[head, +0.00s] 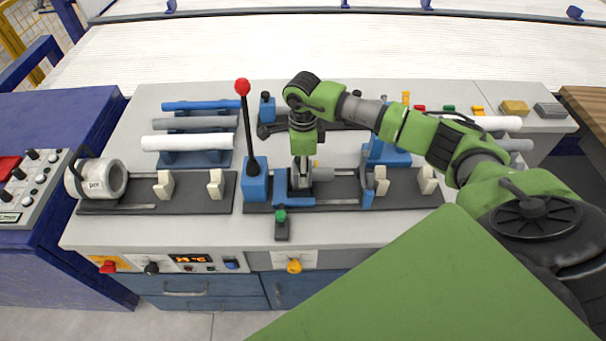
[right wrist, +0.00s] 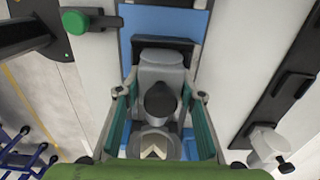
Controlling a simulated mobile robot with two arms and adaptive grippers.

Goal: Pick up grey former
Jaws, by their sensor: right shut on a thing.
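The grey former (head: 322,174) is a short grey cylinder at the blue-framed station in the middle of the workbench. My right gripper (head: 300,182) points down onto it from above, and hides part of it in the head view. In the right wrist view, the grey former (right wrist: 160,72) lies between the two fingers of my right gripper (right wrist: 160,97), which are shut on it. The former is still low over the station's blue base; whether it touches the base cannot be told. My left gripper does not show.
A lever with a red knob (head: 242,87) stands just left of the gripper. A rack with blue, grey and white pipes (head: 190,142) is further left, beside a round heater (head: 97,178). Cream clamps (head: 428,180) stand to the right. The bench front strip is mostly clear.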

